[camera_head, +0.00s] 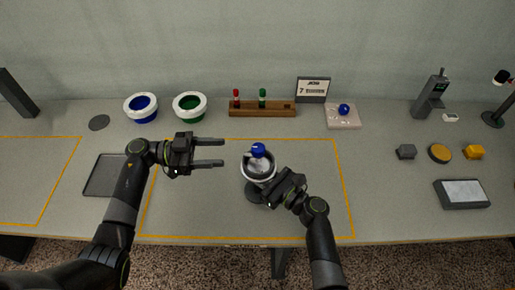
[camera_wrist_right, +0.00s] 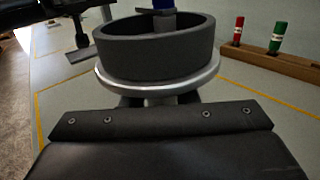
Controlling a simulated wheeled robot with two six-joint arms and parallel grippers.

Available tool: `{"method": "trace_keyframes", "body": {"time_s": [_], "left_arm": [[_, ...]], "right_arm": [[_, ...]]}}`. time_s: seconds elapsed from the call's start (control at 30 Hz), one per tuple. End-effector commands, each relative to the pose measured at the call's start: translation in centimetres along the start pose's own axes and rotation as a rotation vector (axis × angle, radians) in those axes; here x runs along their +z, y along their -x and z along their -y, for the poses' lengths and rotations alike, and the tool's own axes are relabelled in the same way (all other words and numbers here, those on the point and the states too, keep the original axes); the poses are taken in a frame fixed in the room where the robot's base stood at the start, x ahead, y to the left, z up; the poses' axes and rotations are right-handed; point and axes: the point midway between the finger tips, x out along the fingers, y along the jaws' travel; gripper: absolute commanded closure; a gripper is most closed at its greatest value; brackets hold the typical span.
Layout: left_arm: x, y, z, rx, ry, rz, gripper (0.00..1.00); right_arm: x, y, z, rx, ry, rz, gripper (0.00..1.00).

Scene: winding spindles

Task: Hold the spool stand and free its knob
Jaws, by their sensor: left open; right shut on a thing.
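The spool stand (camera_head: 256,193) stands inside the orange outline in the middle of the table, with a round grey top. Its blue knob (camera_head: 258,150) sits at the top, above the rim. My right gripper (camera_head: 268,189) is shut on the stand below the top; its fingertips are largely hidden. In the right wrist view, the stand's dark ring (camera_wrist_right: 155,48) rests on a pale disc, and the knob (camera_wrist_right: 163,4) is cut off by the top edge. My left gripper (camera_head: 223,153) is open and empty, left of the knob and apart from it, its fingers pointing right.
A white-rimmed blue bowl (camera_head: 141,107) and a green one (camera_head: 190,106) stand at the back left. A wooden rack (camera_head: 262,109) holds a red and a green peg. A pale plate (camera_head: 343,117) bears a blue ball. A dark tray (camera_head: 103,176) lies left. The outlined area's right side is clear.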

Motion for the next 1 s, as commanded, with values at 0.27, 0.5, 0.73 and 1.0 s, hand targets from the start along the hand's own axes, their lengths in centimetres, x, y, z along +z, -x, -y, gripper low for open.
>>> {"method": "trace_keyframes", "body": {"time_s": [0.27,0.5,0.73,1.0], "left_arm": [[-0.5,-1.0,0.4,0.034,-0.003,-0.009,0.47],[-0.6,-5.7,0.2,0.033,-0.003,-0.011,0.47],[-0.6,-9.7,0.1,0.032,-0.003,-0.01,0.47],[-0.5,-11.6,0.1,0.031,-0.002,-0.007,0.47]], "right_arm": [[-0.1,0.0,0.0,0.0,-0.001,-0.002,1.0],[-0.1,0.0,0.0,0.0,-0.001,-0.002,1.0],[-0.1,0.0,0.0,0.0,-0.001,-0.002,1.0],[-0.1,0.0,0.0,0.0,0.0,-0.002,1.0]]}}
